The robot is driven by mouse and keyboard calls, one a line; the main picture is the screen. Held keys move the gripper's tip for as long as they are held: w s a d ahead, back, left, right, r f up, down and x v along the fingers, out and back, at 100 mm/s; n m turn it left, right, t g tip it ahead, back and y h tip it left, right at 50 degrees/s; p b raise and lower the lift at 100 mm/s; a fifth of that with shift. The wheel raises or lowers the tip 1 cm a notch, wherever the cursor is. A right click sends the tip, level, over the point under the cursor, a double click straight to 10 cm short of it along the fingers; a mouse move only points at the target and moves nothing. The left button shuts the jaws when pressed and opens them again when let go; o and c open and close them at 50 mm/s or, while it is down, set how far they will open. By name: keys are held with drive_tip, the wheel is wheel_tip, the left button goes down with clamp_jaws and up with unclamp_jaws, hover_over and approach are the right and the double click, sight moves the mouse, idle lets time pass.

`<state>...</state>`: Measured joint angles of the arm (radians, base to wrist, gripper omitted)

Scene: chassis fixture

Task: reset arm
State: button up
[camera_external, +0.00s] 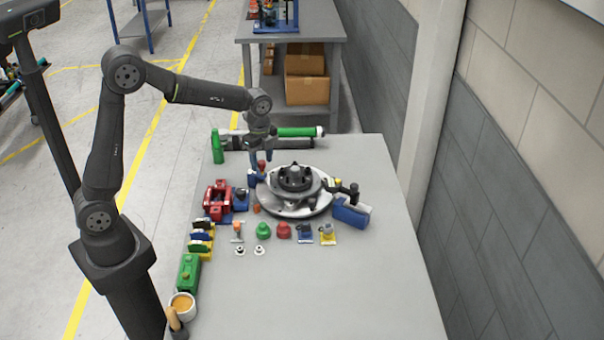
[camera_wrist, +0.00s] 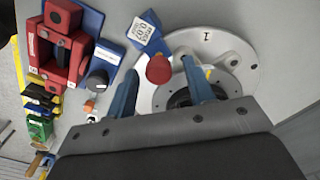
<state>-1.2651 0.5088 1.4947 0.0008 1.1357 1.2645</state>
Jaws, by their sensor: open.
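My arm reaches from the left over the back part of the grey table, and my gripper (camera_external: 261,158) points down at the left edge of the round chassis fixture (camera_external: 318,206). In the wrist view my gripper (camera_wrist: 163,82) shows two blue fingers spread apart. A red knob (camera_wrist: 159,69) appears between them in that view, on or beside a blue block (camera_wrist: 147,32). I cannot tell how far below the fingers it is. The fixture (camera_wrist: 242,52) is a pale disc with a dark hub, partly hidden by my gripper.
A red clamp-like fixture (camera_external: 216,200) stands left of the disc, and a blue block (camera_external: 350,214) stands right. Green and red domed parts (camera_external: 263,230) lie in front. A green bottle (camera_external: 217,147) and green tube (camera_external: 298,132) are behind. The table's front right is clear.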

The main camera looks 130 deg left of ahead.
wheel_tip(320, 180, up, 16)
drive_tip(key=w+d+r+m+y, duration=0.2)
drive_tip(key=w+d+r+m, duration=0.1)
drive_tip(key=w+d, duration=0.6)
drive_tip(key=w+d+r+m+t+y, duration=0.1)
drive_tip(key=w+d+r+m+y, duration=0.1)
drive_tip(key=w+d+m, duration=0.3)
drive_tip(key=w+d+r, duration=0.1)
drive_tip(key=w+d, duration=0.3)
drive_tip(key=w, duration=0.3)
drive_tip(key=shift+d+r, duration=0.15)
drive_tip(key=shift+d, duration=0.1)
drive_tip(key=shift+w, duration=0.1)
drive_tip(key=o, duration=1.1)
drive_tip(key=shift+o, duration=0.2)
drive_tip(key=m+g+h, duration=0.1)
drive_tip(key=h, duration=0.3)
hover_over(261, 161)
wheel_tip(261, 161, down, 4)
drive_tip(key=r, duration=0.1)
wheel_tip(261, 161, down, 10)
drive_tip(key=shift+f, duration=0.2)
